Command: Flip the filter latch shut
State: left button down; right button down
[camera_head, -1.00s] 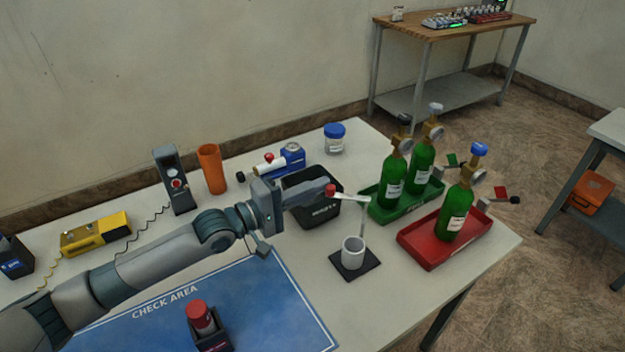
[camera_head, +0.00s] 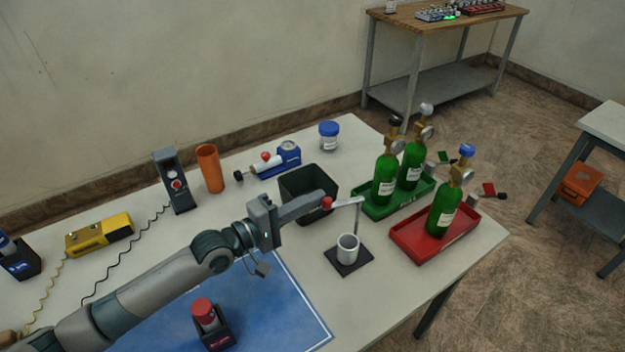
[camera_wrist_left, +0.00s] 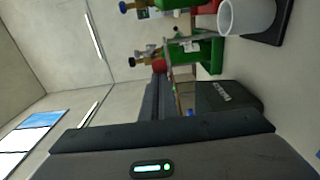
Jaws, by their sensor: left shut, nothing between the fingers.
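A white cup (camera_head: 347,248) stands on a black square base (camera_head: 348,262), with a thin post (camera_head: 359,218) behind it. A pale bar (camera_head: 346,201) with a red knob (camera_head: 327,203), apparently the filter latch, reaches left from the post's top, above the cup. My left gripper (camera_head: 318,203) is shut and empty, its fingertips right at the red knob; I cannot tell whether they touch. In the left wrist view the red knob (camera_wrist_left: 160,66) shows just past the fingertips (camera_wrist_left: 160,78), and the cup (camera_wrist_left: 247,14) is at the top right. My right gripper is not in view.
A black bin (camera_head: 308,182) is behind my left gripper. Green bottles stand in a green tray (camera_head: 378,213) and a red tray (camera_head: 418,254) to the right. A blue mat (camera_head: 275,318) with a red-capped item (camera_head: 205,314) lies in front. The table's front right is clear.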

pick_arm(q)
jog(key=shift+s+d, duration=0.1)
jog(key=shift+s, duration=0.2)
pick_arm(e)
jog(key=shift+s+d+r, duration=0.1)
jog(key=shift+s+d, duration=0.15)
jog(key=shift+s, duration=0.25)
